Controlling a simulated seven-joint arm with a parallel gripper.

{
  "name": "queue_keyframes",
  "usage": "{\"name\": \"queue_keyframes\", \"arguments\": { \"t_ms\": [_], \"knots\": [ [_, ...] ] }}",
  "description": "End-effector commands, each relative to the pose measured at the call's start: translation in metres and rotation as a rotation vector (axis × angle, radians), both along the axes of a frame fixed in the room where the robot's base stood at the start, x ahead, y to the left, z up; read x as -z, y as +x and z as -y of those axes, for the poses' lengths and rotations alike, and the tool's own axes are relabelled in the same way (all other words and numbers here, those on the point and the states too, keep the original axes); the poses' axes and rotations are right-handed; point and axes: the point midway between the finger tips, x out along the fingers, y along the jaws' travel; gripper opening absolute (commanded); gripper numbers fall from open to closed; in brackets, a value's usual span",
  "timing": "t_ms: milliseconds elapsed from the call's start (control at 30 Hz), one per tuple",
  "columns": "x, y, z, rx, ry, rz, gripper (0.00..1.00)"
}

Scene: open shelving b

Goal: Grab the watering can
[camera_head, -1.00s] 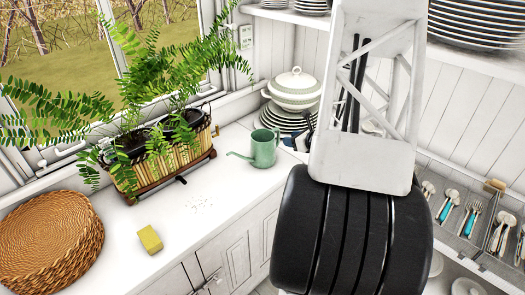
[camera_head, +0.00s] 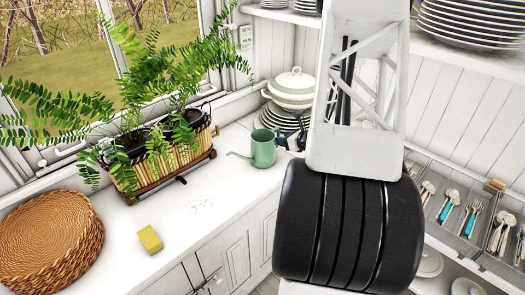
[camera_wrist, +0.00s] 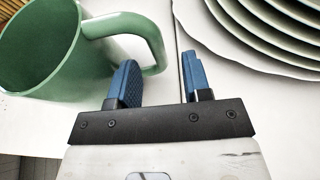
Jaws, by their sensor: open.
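The green watering can (camera_head: 263,149) stands upright on the white counter, its spout pointing left in the head view. In the wrist view the can (camera_wrist: 40,60) fills the upper left, and its handle loops toward my gripper (camera_wrist: 158,61). My gripper is open with two blue fingers. The left finger overlaps the handle's opening and the right finger is outside the handle, with the handle's outer bar showing between them. I cannot tell whether a finger touches it. In the head view my arm hides most of the gripper.
Stacked plates (camera_wrist: 265,30) lie close to the right of my fingers, with a lidded tureen (camera_head: 293,88) on the stack. A planter basket (camera_head: 160,155) with ferns stands left of the can. A yellow sponge (camera_head: 150,239) and wicker mats (camera_head: 48,240) are further left. The counter's front is mostly clear.

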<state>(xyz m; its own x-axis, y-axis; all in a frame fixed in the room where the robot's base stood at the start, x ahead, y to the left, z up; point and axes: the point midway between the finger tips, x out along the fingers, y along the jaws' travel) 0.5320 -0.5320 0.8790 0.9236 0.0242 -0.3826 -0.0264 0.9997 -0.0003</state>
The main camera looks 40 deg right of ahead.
Motion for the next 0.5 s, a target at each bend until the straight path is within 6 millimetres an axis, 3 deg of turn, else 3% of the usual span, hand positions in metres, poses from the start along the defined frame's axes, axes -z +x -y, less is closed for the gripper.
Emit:
{"name": "queue_keyframes", "arguments": {
  "t_ms": [300,500],
  "knots": [
    [0.014,0.028,-0.001,-0.001,0.001,-0.001,0.45],
    [0.016,0.033,-0.001,0.000,0.000,-0.001,0.45]
  ]
}}
